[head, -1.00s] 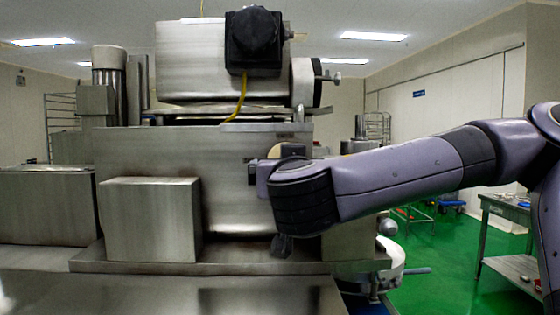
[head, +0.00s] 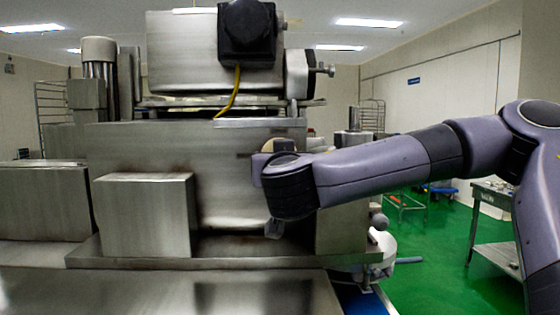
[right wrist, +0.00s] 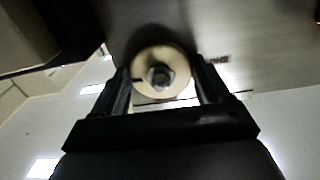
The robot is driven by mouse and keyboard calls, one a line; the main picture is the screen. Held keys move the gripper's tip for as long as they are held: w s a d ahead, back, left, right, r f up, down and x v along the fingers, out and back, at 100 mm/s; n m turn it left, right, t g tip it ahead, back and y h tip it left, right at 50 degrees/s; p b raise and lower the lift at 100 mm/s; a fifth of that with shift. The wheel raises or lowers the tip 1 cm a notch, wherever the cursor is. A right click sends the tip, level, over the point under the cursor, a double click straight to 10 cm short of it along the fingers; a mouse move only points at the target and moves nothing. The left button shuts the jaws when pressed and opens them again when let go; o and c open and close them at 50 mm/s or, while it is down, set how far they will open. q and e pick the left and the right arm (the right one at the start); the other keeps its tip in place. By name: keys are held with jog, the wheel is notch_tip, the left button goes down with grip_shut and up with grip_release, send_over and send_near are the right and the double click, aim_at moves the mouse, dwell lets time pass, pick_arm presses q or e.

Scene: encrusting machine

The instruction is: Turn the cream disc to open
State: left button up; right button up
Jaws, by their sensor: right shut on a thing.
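The cream disc (right wrist: 180,64) is round, with a metal hex-like centre and a dark mark at its left edge in the right wrist view. In the head view only a sliver of the cream disc (head: 283,144) shows on the machine's front, above my right wrist. My right gripper (right wrist: 162,82) has one finger on each side of the disc and is shut on it. In the head view my wrist hides most of the disc and the fingers. My left gripper is in neither view.
The steel encrusting machine (head: 225,165) fills the left and middle. A steel box (head: 145,215) stands on its ledge. A black unit (head: 247,35) with a yellow cable sits on top. At the right are a side table (head: 495,198) and open green floor (head: 430,245).

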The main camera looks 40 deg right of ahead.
jog(key=n+b, duration=0.2)
jog(key=n, duration=0.4)
jog(key=n+b, duration=0.2)
jog(key=n, duration=0.4)
jog(key=n+b, duration=0.2)
jog(key=n, duration=0.3)
jog(key=shift+s+d+r+n, duration=0.15)
jog(key=shift+r+n, duration=0.1)
jog(key=shift+n, duration=0.15)
dwell(0.4)
jog(key=o, duration=1)
